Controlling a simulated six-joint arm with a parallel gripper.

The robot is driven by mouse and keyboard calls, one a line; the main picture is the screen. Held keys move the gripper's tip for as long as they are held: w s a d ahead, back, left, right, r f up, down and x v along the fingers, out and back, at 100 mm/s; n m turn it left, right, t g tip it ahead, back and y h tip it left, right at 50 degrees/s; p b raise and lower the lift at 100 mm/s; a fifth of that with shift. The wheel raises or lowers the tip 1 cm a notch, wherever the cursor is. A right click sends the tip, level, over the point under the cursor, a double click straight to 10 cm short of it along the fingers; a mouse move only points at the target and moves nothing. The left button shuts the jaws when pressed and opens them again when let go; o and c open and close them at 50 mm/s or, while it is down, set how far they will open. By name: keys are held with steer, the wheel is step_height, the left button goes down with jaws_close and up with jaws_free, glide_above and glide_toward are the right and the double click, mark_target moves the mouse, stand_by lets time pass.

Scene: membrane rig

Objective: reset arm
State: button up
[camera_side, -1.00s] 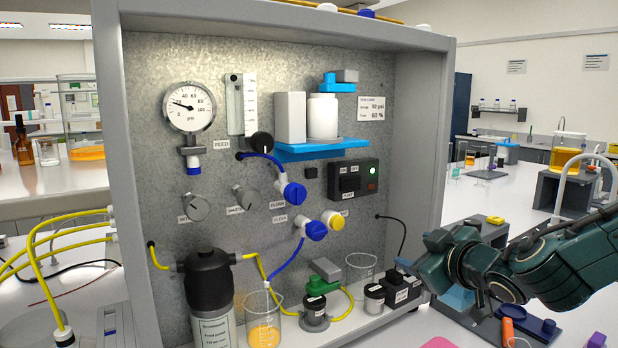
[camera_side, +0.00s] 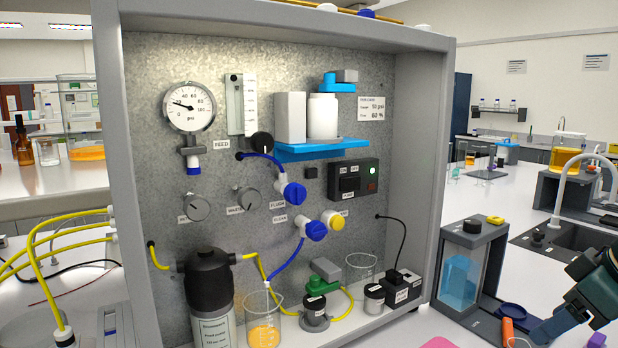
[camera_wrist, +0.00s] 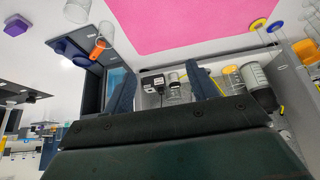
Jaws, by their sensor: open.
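My gripper (camera_wrist: 163,88) shows in the wrist view as two dark blue fingers spread well apart, with nothing between them. In the side view, part of my gripper (camera_side: 562,322) enters at the lower right edge, and the rest is outside the picture. It is right of the membrane rig (camera_side: 432,170) and apart from it. The rig is a grey frame with a gauge (camera_side: 189,107), blue and yellow valve knobs, a black filter housing (camera_side: 209,285) and a pump switch box (camera_side: 353,180) with a lit green light.
A beaker of yellow liquid (camera_side: 263,325) is at the rig's base. A pink mat (camera_wrist: 185,35) lies on the bench. A sink (camera_side: 560,245) is behind.

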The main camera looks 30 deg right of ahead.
steer(key=shift+s+a, duration=0.15)
steer(key=shift+s, duration=0.7)
